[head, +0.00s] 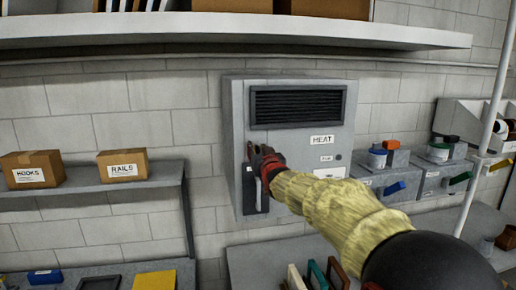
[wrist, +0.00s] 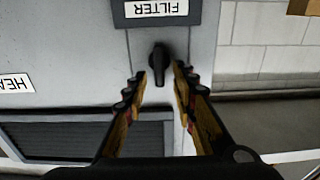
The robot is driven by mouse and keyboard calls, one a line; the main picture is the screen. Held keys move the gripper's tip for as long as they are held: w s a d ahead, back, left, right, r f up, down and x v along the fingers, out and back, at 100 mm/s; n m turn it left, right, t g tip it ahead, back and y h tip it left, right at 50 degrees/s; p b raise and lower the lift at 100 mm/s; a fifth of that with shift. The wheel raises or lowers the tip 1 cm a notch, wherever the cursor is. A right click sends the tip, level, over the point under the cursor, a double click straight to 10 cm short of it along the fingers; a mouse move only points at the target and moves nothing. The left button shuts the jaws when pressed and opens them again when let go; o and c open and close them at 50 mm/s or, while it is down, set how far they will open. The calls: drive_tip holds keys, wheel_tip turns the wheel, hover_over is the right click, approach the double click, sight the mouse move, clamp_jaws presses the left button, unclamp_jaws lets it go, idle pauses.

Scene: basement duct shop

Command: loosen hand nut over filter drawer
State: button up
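The heater unit (head: 297,145) is a grey wall cabinet with a dark louvre and a HEAT label. In the wrist view, which looks upside down, the hand nut (wrist: 158,60) is a small black knob on the grey panel, next to the filter drawer's dark front (wrist: 205,12) with its FILTER label. My gripper (wrist: 160,72) is open, with one finger on each side of the nut in this view and a gap visible on both sides. I cannot tell how deep the tips reach around it. In the head view my gripper (head: 257,158) hides the nut.
A shelf (head: 95,185) with HOOKS (head: 32,170) and RAILS (head: 123,166) boxes is left of the unit. Grey bins (head: 395,180) with coloured handles stand to the right. A pale vertical pole (head: 485,125) is farther right. A long shelf (head: 240,32) hangs above.

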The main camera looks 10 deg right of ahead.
drive_tip(key=shift+c, duration=1.1)
drive_tip(key=c, duration=0.4)
clamp_jaws()
